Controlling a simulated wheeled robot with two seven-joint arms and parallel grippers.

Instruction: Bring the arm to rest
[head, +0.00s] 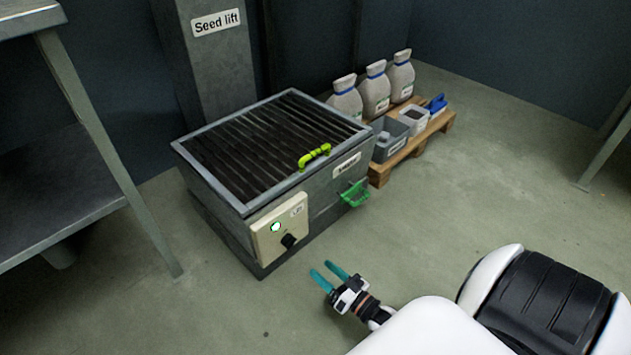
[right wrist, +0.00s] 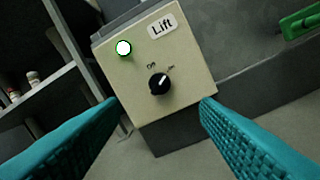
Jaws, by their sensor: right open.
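My right gripper (head: 328,275) is open and empty, with two teal fingers, in front of the seed lift's hopper box in the head view. In the right wrist view its fingers (right wrist: 160,140) stand wide apart below a cream control box. That control box (head: 279,229) has a lit green lamp (head: 276,226), a black rotary knob (head: 289,241) and a label reading "Lift" (right wrist: 162,29). The knob (right wrist: 159,84) stands clear of the fingers. My left gripper is not in view.
The grated hopper (head: 206,186) has a yellow-green handle (head: 314,156) on top and a green bracket (head: 354,193) on its side. A pallet (head: 417,146) with sacks and bins stands behind. A metal table (head: 88,103) is at left. The floor (head: 480,190) at right is clear.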

